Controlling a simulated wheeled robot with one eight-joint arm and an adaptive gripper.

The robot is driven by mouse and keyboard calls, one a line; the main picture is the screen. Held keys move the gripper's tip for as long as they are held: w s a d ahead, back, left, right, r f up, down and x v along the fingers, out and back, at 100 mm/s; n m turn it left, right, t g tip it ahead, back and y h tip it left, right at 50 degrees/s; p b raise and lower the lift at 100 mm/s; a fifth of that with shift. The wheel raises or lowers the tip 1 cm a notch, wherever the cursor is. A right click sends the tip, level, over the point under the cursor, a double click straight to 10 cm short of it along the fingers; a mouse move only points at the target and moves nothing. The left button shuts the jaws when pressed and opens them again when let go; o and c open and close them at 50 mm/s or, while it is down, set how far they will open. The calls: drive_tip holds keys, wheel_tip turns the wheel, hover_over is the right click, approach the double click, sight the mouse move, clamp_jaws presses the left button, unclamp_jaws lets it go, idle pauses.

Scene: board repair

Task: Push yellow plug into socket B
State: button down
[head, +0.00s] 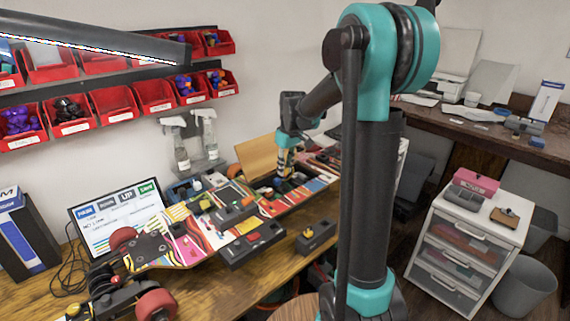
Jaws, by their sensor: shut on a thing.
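My gripper (284,172) points down over the far right part of the colourful board assembly (262,222) on the wooden table. It is small in this view, and its fingertips are partly lost among the parts there. A yellowish piece shows at the fingers, apparently the yellow plug (283,160), with the gripper shut on it. I cannot tell whether the plug touches a socket. Dark socket boxes stand around the board, one with a red top part (252,238) and one apart to the right (315,237). The socket letters are too small to read, so I cannot tell which is B.
Spray bottles (180,145) stand behind the board. A screen (118,222) and a skateboard-like part with wheels (148,250) are at the left. Red bins (155,96) hang on the wall. A white drawer cabinet (462,240) stands right of my arm. The table's front is mostly clear.

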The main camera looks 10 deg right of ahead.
sight(285, 174)
drive_tip(key=shift+f, duration=1.9)
drive_tip(key=shift+f, duration=1.65)
idle(2.0)
drive_tip(key=c, duration=1)
unclamp_jaws()
drive_tip(key=shift+r, duration=0.5)
drive_tip(key=shift+r, duration=0.35)
drive_tip(key=shift+r, duration=0.7)
